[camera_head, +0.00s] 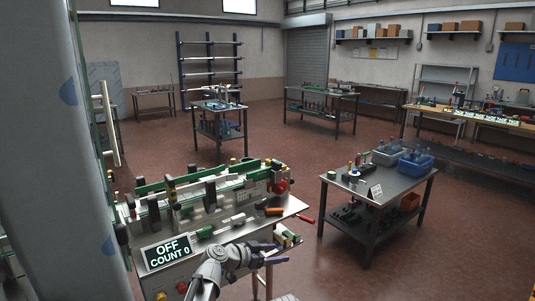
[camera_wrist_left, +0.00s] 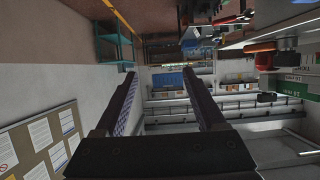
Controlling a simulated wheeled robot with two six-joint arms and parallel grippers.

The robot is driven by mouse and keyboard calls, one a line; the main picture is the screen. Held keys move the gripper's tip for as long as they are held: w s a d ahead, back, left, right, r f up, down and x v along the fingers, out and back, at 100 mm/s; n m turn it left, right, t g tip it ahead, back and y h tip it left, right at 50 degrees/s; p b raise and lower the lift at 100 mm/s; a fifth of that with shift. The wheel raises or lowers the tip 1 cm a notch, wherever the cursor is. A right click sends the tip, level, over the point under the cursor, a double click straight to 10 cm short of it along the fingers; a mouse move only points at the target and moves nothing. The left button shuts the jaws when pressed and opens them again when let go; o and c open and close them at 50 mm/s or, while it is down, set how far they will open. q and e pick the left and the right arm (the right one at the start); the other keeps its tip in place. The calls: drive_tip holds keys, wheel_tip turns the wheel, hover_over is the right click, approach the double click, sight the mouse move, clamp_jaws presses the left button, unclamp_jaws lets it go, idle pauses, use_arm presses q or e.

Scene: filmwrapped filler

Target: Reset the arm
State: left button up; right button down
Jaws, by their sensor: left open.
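My left arm (camera_head: 215,268) comes up from the bottom of the head view, in front of the machine bench. My left gripper (camera_head: 278,252) points to the right, beside the front right corner of the bench. In the left wrist view the two dark fingers of my left gripper (camera_wrist_left: 160,74) stand wide apart with nothing between them. My right gripper is in neither view.
The machine bench (camera_head: 215,235) carries green rails, an orange-handled tool (camera_head: 274,211) and a sign (camera_head: 165,252) reading OFF, COUNT 0. A cart (camera_head: 410,184) with blue bins (camera_head: 416,164) stands right. Red-brown floor (camera_head: 300,160) lies open between benches.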

use_arm(q)
drive_tip(key=s+a+f+n+g+y, duration=0.3)
drive_tip(key=s+a+f+n+y, duration=0.3)
drive_tip(key=s+a, duration=0.4)
drive_tip(key=s+a+f+n+g+y, duration=0.4)
drive_tip(key=s+a+f, duration=0.45)
drive_tip(key=s, duration=0.35)
drive_tip(key=s+d+r+m+g+y+p, duration=0.1)
drive_tip(key=s+d+r+m+y, duration=0.1)
drive_tip(key=s+d, duration=0.4)
drive_tip(key=d+m, duration=0.1)
drive_tip(key=d, duration=0.3)
drive_tip(key=shift+s+r+p, duration=0.15)
drive_tip(key=shift+r+p, duration=0.2)
drive_tip(key=shift+c, duration=0.4)
